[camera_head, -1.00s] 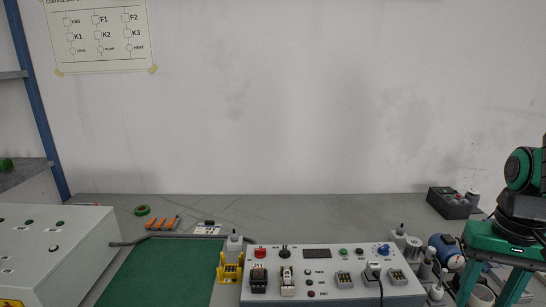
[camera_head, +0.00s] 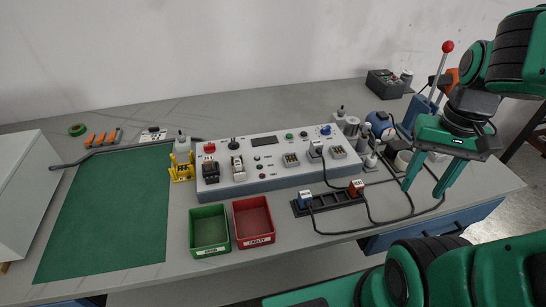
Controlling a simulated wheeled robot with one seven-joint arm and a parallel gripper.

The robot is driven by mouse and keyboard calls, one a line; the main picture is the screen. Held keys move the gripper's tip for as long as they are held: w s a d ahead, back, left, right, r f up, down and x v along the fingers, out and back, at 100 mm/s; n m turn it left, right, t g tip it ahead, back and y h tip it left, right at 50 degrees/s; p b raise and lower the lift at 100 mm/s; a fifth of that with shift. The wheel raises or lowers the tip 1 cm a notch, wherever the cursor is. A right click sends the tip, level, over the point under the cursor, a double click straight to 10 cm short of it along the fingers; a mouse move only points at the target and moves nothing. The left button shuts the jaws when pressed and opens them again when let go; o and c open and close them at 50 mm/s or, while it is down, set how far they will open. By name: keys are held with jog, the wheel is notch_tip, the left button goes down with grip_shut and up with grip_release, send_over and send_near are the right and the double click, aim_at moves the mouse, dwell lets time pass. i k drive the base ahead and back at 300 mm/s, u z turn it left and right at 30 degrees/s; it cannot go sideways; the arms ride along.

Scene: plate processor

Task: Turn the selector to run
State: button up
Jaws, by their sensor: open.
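The grey control panel (camera_head: 210,186) stands on the table in the middle of the head view. A black knob (camera_head: 234,145) sits on its upper left beside a red button (camera_head: 209,149), and a blue knob (camera_head: 325,130) sits at its upper right. The labels are too small to read, so I cannot tell which knob is the selector or where it points. My gripper (camera_head: 424,188) is open and empty, fingers down, over the table's right part, to the right of the panel and apart from it.
A green bin (camera_head: 209,247) and a red bin (camera_head: 253,238) stand in front of the panel. A black socket strip (camera_head: 330,201) with cables lies front right. Bottles and a blue device (camera_head: 378,122) crowd between panel and gripper. The green mat (camera_head: 105,215) at left is clear.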

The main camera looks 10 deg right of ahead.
aim_at(233, 146)
jog(key=u, duration=0.05)
jog(key=k, duration=0.5)
jog(key=u, duration=1.4)
jog(key=i, duration=1)
jog(key=z, duration=1.45)
